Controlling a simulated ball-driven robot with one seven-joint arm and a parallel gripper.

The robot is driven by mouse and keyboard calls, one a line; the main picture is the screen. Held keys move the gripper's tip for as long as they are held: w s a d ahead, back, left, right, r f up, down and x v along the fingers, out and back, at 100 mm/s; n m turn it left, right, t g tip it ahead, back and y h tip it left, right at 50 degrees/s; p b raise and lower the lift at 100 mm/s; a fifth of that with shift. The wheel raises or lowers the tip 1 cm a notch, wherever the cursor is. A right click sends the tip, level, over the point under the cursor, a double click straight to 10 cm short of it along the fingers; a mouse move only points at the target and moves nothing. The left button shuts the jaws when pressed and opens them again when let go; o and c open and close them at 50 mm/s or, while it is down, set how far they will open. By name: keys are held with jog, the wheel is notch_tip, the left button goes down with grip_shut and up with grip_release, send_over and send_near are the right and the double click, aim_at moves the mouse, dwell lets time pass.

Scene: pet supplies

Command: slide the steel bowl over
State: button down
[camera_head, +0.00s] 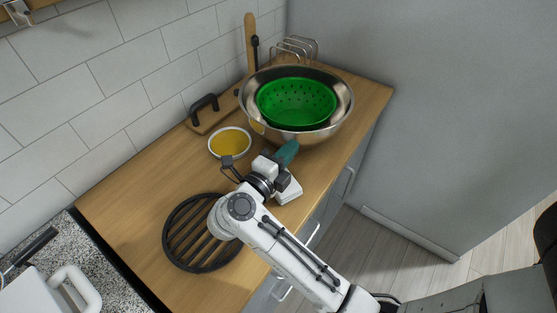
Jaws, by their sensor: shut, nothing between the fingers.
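The steel bowl (343,108) is large and shiny and stands upright at the far end of the wooden counter. A green colander (297,104) with holes sits inside it. My gripper (288,151) reaches over the counter from the front, its teal end just at the near side of the bowl's lower wall. It is shut and holds nothing. Whether it touches the bowl cannot be told from this view. The bowl's base is partly hidden behind its own wall and my gripper.
A small white-rimmed bowl of yellow content (230,142) stands left of my gripper. A round black slatted trivet (186,248) lies nearer. A board with a black handle (204,108) and a wire rack (298,46) stand behind. The counter's right edge (367,134) is close to the bowl.

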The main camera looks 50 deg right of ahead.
aim_at(283, 131)
jog(key=shift+w+d, duration=0.9)
jog(key=shift+w, duration=0.25)
jog(key=shift+w+d, duration=1.3)
jog(key=shift+w, duration=0.1)
